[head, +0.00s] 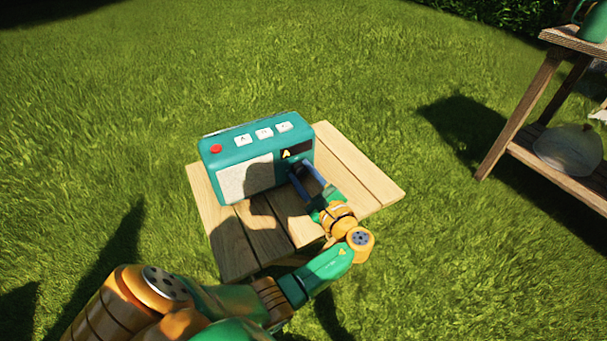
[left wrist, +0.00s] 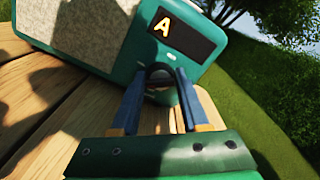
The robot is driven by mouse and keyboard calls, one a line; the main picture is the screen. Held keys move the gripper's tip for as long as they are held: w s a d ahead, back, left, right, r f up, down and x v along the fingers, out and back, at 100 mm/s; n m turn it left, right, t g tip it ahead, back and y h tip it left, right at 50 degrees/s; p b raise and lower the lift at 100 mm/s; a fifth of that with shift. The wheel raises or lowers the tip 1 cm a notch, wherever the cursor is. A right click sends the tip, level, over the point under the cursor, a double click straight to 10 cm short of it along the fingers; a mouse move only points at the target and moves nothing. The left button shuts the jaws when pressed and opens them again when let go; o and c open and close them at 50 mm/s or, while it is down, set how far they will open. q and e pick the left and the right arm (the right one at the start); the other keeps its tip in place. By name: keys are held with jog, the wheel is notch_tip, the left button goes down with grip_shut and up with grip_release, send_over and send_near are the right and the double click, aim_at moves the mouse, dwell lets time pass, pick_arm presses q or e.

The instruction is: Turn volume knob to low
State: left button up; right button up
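A teal radio (head: 258,155) stands on a small wooden table, with a pale speaker panel and a dark display on its front. In the left wrist view, the display (left wrist: 180,35) shows a yellow letter A. Below it is the round, dark volume knob (left wrist: 160,73), partly hidden by my fingers. My left gripper (head: 303,172) reaches the radio's front right part. In the left wrist view, its two blue fingertips (left wrist: 161,78) are apart, one on each side of the knob. I cannot tell whether they press on it. My right gripper is not in view.
The slatted table (head: 350,165) has bare boards to the right of the radio. The radio's top has a red button (head: 216,148) and several white keys (head: 264,133). A wooden shelf (head: 520,110) stands at the far right. Grass lies all around.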

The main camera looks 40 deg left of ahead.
pick_arm(q)
jog(key=o, duration=0.3)
jog(key=shift+o, duration=0.2)
jog(key=shift+p+v, duration=0.3)
jog(key=shift+v, duration=3.3)
